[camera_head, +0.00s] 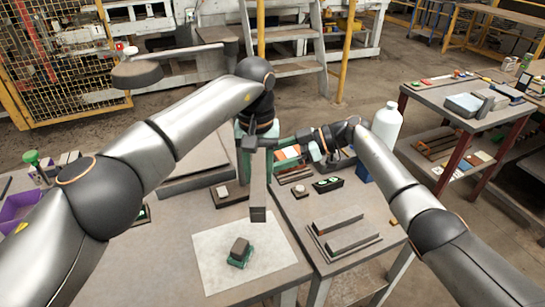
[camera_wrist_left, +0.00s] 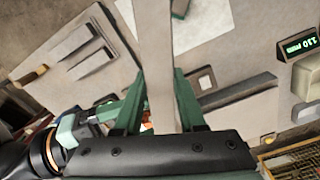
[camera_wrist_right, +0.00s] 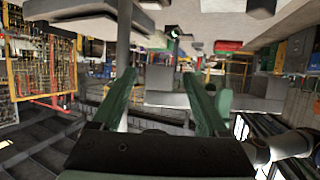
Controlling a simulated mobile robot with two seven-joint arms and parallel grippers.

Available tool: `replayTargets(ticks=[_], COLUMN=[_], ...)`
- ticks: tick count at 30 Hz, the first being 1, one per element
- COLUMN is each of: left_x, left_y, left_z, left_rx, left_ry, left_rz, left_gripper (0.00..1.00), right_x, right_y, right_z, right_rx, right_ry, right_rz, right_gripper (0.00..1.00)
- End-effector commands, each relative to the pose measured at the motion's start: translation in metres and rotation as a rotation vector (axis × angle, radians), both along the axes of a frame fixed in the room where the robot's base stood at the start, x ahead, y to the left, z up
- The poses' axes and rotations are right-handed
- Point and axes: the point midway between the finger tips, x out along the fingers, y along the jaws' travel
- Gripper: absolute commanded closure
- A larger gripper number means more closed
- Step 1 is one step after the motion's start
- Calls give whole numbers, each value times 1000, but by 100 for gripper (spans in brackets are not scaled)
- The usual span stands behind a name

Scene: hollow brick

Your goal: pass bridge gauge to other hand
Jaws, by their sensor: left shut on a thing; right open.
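The bridge gauge (camera_head: 258,190) shows as a long grey bar hanging lengthwise above the bench in the head view. My left gripper (camera_head: 257,138) is shut on it. In the left wrist view the bar (camera_wrist_left: 157,50) passes between the green fingers of that gripper (camera_wrist_left: 157,78). My right gripper (camera_head: 287,141) comes from the right, close beside the left one. In the right wrist view its fingers (camera_wrist_right: 165,88) are spread, and a grey upright bar (camera_wrist_right: 124,45) stands near the left finger. I cannot tell whether they touch. The gauge's upper end is partly hidden by the grippers.
A pale sheet (camera_head: 212,264) with a small green-and-dark block (camera_head: 240,252) lies on the bench below. To its right are a grey slotted fixture (camera_head: 344,238) and a black display box (camera_head: 328,184). A white bottle (camera_head: 387,124) stands behind my right forearm.

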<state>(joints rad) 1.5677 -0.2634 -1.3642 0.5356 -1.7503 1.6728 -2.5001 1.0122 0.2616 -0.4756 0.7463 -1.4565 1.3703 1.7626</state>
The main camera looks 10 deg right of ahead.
Motion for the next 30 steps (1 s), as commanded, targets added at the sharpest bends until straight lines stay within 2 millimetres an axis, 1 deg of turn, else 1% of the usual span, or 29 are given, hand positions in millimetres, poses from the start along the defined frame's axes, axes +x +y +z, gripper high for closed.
replayTargets(ticks=[1,2,18,21,30], left_x=[0,0,1,1,1], left_y=[0,0,0,0,0], left_z=[1,1,1,1,1], left_rx=[0,0,0,0,-1], left_ry=[-1,-1,-2,-3,-4], left_rz=[0,0,0,1,1], left_gripper=[100,100,100,100,100], right_x=[0,0,0,0,-1], right_y=[0,0,0,0,0], right_z=[0,0,0,0,0], right_rx=[0,0,0,0,1], right_ry=[0,0,0,1,1], right_rz=[0,0,1,2,3], right_gripper=[26,30,91,100,100])
